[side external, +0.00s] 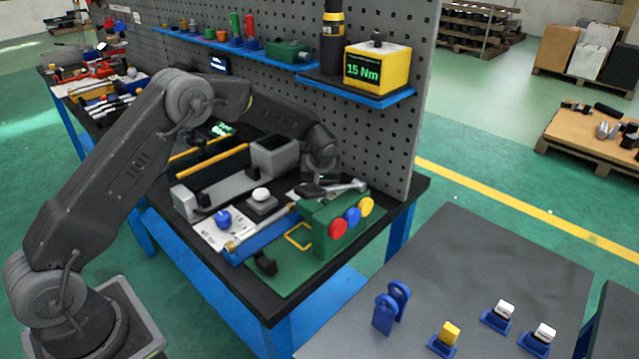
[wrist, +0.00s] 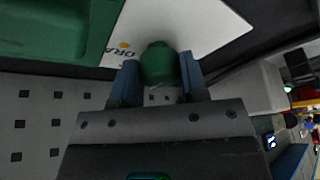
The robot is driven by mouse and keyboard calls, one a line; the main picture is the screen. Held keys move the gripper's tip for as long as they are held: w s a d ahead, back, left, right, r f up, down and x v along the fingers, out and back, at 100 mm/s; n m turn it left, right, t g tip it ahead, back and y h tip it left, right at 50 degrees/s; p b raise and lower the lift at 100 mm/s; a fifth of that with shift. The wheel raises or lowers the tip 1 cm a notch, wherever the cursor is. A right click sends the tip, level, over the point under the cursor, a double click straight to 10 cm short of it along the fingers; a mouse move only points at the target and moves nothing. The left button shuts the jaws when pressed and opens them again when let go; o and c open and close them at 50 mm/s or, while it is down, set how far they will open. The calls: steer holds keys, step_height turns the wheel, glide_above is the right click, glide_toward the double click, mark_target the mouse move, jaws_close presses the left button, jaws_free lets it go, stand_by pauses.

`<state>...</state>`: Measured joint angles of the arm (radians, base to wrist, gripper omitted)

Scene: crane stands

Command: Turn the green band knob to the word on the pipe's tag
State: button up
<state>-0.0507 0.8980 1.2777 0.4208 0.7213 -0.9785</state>
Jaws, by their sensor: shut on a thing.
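In the wrist view, the two blue-grey fingers of my gripper (wrist: 159,82) stand on either side of a rounded green knob (wrist: 158,60) and are shut on it. A white plate (wrist: 200,28) with dark letters, partly hidden and reading something like "DRA", and a small yellow mark lies beside the knob. In the side view, my gripper (side external: 320,180) is low over the back of the bench, near a metal wrench-like part (side external: 340,188). The knob cannot be made out there. I cannot tell any pipe tag or its word.
A green block (side external: 325,215) with red, blue and yellow round knobs stands in front of my gripper. A grey pegboard (side external: 405,140) rises close behind. A yellow box (side external: 378,66) reading "15 Nm" sits on the shelf. A grey table (side external: 470,260) stands at the right.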

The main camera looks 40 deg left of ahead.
steer(key=shift+n, duration=0.4)
steer(key=o, duration=0.9)
steer(key=shift+r, duration=0.6)
step_height(320, 180, up, 3)
steer(key=shift+r, duration=0.1)
steer(key=s+a+r, duration=0.2)
steer(key=a, duration=0.1)
steer(key=s+a+r, duration=0.2)
steer(key=a, duration=0.1)
steer(key=s+a+r, duration=0.2)
steer(key=a, duration=0.1)
steer(key=shift+s+a+r, duration=0.3)
steer(key=shift+r, duration=0.05)
